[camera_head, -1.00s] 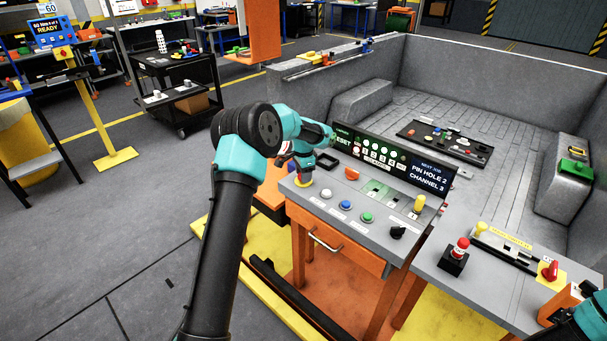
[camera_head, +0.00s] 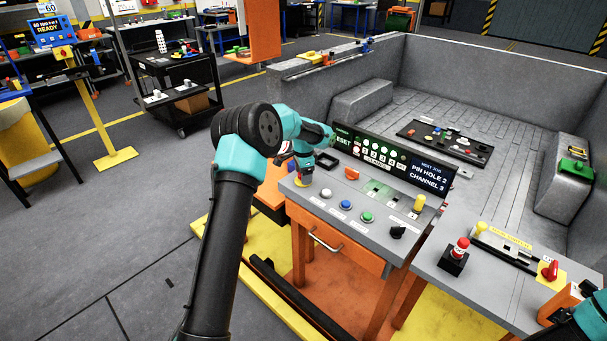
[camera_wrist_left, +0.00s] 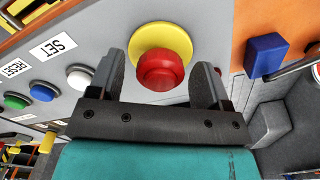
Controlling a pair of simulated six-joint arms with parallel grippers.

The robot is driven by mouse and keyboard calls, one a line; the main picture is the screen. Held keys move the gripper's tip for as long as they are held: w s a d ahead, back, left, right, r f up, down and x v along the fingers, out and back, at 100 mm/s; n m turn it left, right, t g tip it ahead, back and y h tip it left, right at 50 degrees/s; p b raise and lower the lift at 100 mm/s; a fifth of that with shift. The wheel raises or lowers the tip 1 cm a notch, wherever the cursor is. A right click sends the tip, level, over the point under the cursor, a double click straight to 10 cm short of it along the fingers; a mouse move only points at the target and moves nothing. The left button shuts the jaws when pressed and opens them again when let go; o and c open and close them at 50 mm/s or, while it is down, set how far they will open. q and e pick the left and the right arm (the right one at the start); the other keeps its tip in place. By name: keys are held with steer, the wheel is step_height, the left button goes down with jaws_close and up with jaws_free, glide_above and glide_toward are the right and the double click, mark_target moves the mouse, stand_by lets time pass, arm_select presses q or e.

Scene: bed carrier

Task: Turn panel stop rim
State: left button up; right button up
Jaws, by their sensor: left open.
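The panel stop is a red mushroom button (camera_wrist_left: 160,70) on a yellow round base (camera_wrist_left: 160,42), shown in the left wrist view. My left gripper (camera_wrist_left: 163,75) is open, with one finger on each side of the red button. Small gaps show between the fingers and the button's rim. In the head view my left gripper (camera_head: 303,170) is over the panel's left end, and the yellow base (camera_head: 304,182) peeks out below it; the red button is mostly hidden there. My right gripper is out of view; only part of my right arm shows at the lower right corner.
The grey panel (camera_head: 335,215) holds white, blue and green buttons, a black knob (camera_head: 397,232) and a yellow peg (camera_head: 419,202). A display board (camera_head: 390,160) stands along its back edge. A separate red-topped stop (camera_head: 460,248) is on the right table. A blue block (camera_wrist_left: 265,55) is near the left gripper.

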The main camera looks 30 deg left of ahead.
arm_select(q)
steer(key=shift+r, duration=0.15)
step_height(320, 180, up, 17)
stand_by(0.7)
stand_by(0.3)
